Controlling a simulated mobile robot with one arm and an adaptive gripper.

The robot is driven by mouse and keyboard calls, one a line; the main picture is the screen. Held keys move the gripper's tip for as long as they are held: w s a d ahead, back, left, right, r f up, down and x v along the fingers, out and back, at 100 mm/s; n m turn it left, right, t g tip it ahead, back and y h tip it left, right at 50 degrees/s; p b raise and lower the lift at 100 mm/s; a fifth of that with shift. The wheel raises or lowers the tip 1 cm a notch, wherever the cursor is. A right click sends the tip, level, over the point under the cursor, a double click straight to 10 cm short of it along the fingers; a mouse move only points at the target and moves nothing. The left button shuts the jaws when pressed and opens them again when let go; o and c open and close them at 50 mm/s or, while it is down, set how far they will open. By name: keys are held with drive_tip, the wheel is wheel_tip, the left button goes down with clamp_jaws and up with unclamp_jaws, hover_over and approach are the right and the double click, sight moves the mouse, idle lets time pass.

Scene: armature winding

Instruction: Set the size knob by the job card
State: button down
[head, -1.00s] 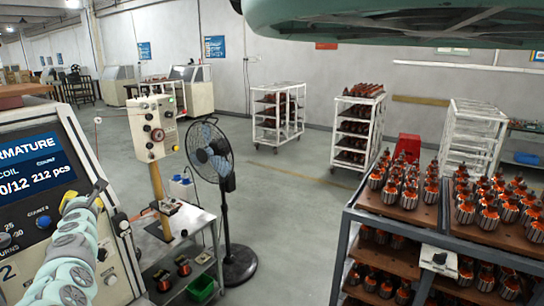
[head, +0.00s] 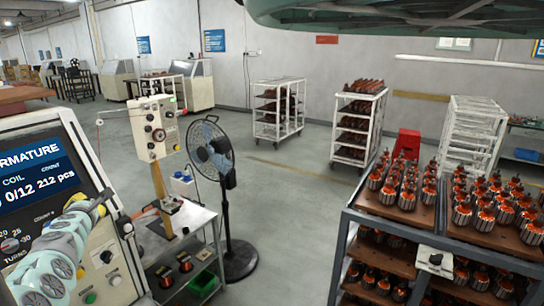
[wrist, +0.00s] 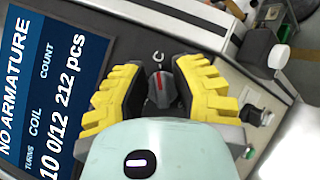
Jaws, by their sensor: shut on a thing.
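My gripper (wrist: 160,88) has its yellow fingers on both sides of a grey knob (wrist: 160,84) with a red pointer mark, and is shut on it. The knob sits on the dark panel (wrist: 130,50) beside the screen (wrist: 48,80), which reads "NO ARMATURE", turns 10, coil 0/12 and count 212 pcs. In the head view my gripper (head: 88,204) is at the machine's panel, below the screen (head: 38,170); the gripped knob is hidden there. Another knob marked TURNS (head: 10,245) shows at the lower left. I cannot make out a job card.
Buttons and a black knob (head: 106,257) lie on the light lower panel. A small cart (head: 178,228), a control box on a post (head: 154,128) and a fan (head: 212,150) stand just right of the machine. A rack of armatures (head: 400,225) stands at the right.

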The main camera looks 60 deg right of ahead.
drive_tip(key=shift+f, duration=0.1)
drive_tip(key=c, duration=1)
unclamp_jaws()
